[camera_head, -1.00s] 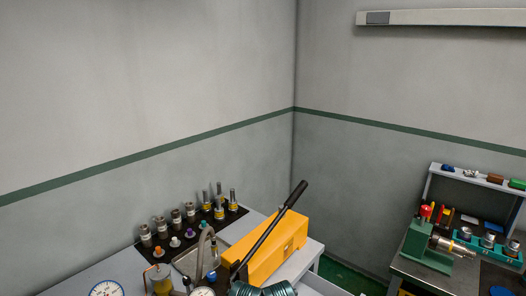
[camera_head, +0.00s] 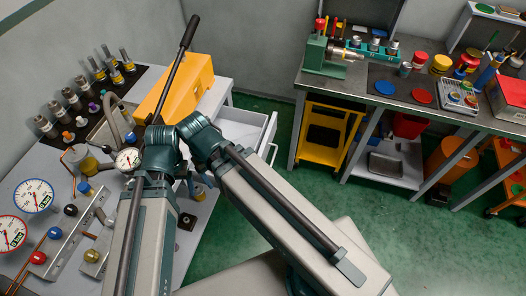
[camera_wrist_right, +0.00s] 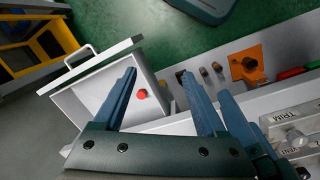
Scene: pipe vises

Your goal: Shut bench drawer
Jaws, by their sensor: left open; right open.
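The bench drawer (camera_head: 246,131) is pulled out from the grey bench (camera_head: 222,88), its handle at the outer end. In the right wrist view, the open drawer (camera_wrist_right: 96,99) shows pale walls, a bar handle and a small red object (camera_wrist_right: 142,94) inside. My right gripper (camera_wrist_right: 158,76) is open and empty; its blue fingers overlap the drawer in the picture, and I cannot tell whether they touch it. My left gripper (camera_head: 196,182) is mostly hidden among the arm links in the head view, and its fingers are hard to make out.
A yellow box (camera_head: 177,88) with a long black lever stands on the left bench, near several fittings and gauges (camera_head: 34,196). A second bench (camera_head: 440,112) with a green vise (camera_head: 322,56) stands at the right. Green floor (camera_head: 270,112) lies between them.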

